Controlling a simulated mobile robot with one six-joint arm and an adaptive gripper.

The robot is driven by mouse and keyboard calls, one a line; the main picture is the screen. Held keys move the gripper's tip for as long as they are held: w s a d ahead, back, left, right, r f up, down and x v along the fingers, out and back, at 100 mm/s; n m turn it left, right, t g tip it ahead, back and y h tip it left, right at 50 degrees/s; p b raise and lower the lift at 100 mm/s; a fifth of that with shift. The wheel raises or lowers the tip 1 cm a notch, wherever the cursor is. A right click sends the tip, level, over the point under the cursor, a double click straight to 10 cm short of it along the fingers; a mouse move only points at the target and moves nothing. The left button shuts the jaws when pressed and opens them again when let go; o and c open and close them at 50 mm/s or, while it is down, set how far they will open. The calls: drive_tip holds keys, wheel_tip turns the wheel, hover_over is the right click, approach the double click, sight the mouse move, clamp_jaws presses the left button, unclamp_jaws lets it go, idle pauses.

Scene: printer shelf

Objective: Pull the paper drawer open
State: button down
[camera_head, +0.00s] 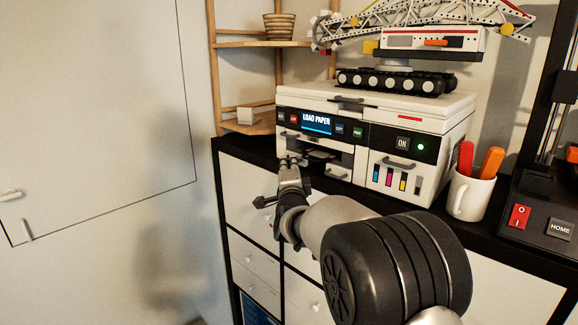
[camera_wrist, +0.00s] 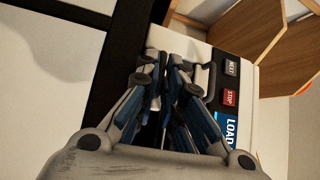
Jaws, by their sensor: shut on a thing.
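The printer (camera_head: 345,110) is a white box with a blue "LOAD PAPER" screen. Its paper drawer (camera_head: 336,168) is low on the front left, below a dark slot, and a grey bar shows on its right part. My gripper (camera_head: 291,163) is at the left part of this front, shut on the drawer's handle; the grip itself is mostly hidden by the fingers. In the wrist view my gripper (camera_wrist: 168,78) has its fingers close together against the printer front. A grey bar handle (camera_wrist: 208,80) shows just right of them, beside the buttons. I cannot tell how far the drawer is out.
The printer stands on a black-topped cabinet (camera_head: 258,209) with white drawers. A white mug (camera_head: 469,194) with red and orange handles stands to the right, then a black machine (camera_head: 540,215). A crane model (camera_head: 420,45) sits on the printer. Wooden corner shelves (camera_head: 247,43) stand behind left.

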drive_tip(key=shift+r, duration=0.1)
drive_tip(key=s+a+b, duration=0.8)
drive_tip(key=s+a, duration=0.8)
drive_tip(key=s, duration=0.5)
drive_tip(key=shift+a, duration=0.15)
drive_tip(key=shift+r, duration=0.1)
drive_tip(key=c, duration=2)
unclamp_jaws()
drive_tip(key=s, duration=0.4)
drive_tip(key=s+d+f, duration=0.1)
drive_tip(key=s, duration=0.6)
drive_tip(key=shift+s+d+f, duration=0.3)
drive_tip(key=shift+s, duration=0.05)
